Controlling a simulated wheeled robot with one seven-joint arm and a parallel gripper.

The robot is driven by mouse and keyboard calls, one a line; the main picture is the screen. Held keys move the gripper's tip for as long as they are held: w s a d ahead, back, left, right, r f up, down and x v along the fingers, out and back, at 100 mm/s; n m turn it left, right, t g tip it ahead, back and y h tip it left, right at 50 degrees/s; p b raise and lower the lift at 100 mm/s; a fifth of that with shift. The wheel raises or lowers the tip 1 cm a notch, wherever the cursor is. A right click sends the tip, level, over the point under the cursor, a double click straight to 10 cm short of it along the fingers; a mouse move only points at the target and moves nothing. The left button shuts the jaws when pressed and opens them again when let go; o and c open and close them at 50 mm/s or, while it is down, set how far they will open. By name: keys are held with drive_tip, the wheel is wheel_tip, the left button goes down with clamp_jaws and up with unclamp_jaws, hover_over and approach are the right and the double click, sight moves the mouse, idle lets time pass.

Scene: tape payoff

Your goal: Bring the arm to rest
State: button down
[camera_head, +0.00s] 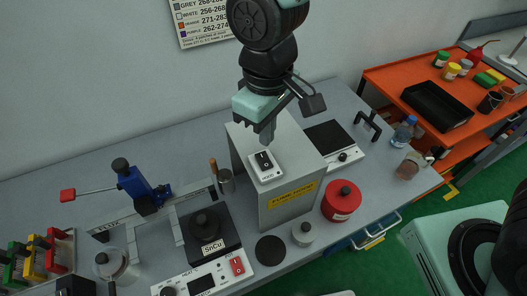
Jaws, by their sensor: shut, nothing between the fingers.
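My arm reaches down from the top of the head view. My gripper (266,139) points downward with its fingers shut and nothing between them. It is just above or in front of a black rocker switch (263,160) on a small white plate. That plate sits on top of the grey box (291,213) with a yellow label. I cannot tell whether the fingertips touch the switch.
The bench holds a solder pot (206,226), a blue press (137,186) with a red handle, a red can (341,201) and a hot plate (330,138). An orange cart (380,78) with a black tray (437,105) stands at the right. The wall is close behind.

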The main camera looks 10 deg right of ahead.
idle(0.4)
drive_tip(key=shift+s+f, duration=0.1)
drive_tip(key=shift+f, duration=0.05)
drive_tip(key=s+d+f+m+b, duration=0.1)
drive_tip(key=s+d+f+b, duration=0.6)
drive_tip(key=s+b, duration=0.4)
drive_tip(key=shift+d+f+y+b, duration=0.2)
drive_tip(key=shift+d+y+b, duration=0.1)
drive_tip(key=shift+d, duration=0.25)
